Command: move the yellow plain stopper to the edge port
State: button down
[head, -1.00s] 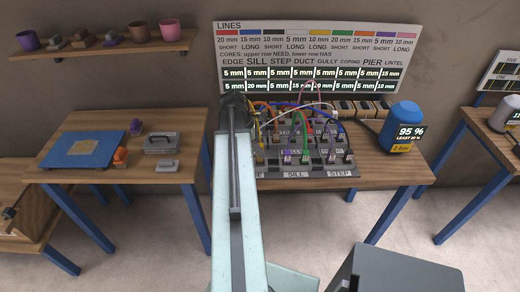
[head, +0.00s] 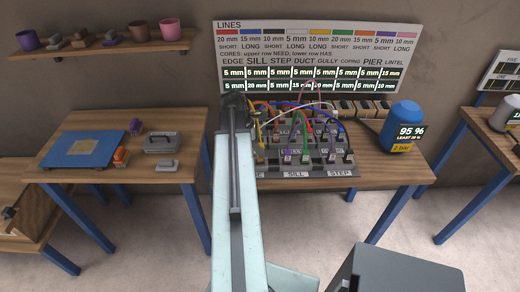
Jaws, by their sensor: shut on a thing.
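My gripper (head: 240,108) is a dark shape at the far end of my pale arm, over the left end of the port panel (head: 318,172). It is shut, but its fingertips and what lies between them are too small and hidden to make out. A yellow line (head: 256,130) loops beside the gripper, on its right. The yellow plain stopper itself cannot be picked out. The panel's front labels SILL and STEP are readable. The edge port at the left end is mostly hidden behind my arm, with only the last letters of its label showing.
Orange, green, purple, blue and white lines cross the panel close to my gripper. A blue canister (head: 404,127) stands right of the panel. A label board (head: 318,60) rises behind it.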

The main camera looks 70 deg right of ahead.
jog(key=shift+f+b, duration=1.9)
jog(key=shift+f, duration=0.1)
jog(key=c, duration=1.1)
grip_release()
jog(key=shift+r, duration=0.1)
jog(key=p+v, duration=0.7)
jog(key=shift+w+r, duration=0.2)
jog(key=shift+r, duration=0.15)
jog(key=shift+a, duration=0.1)
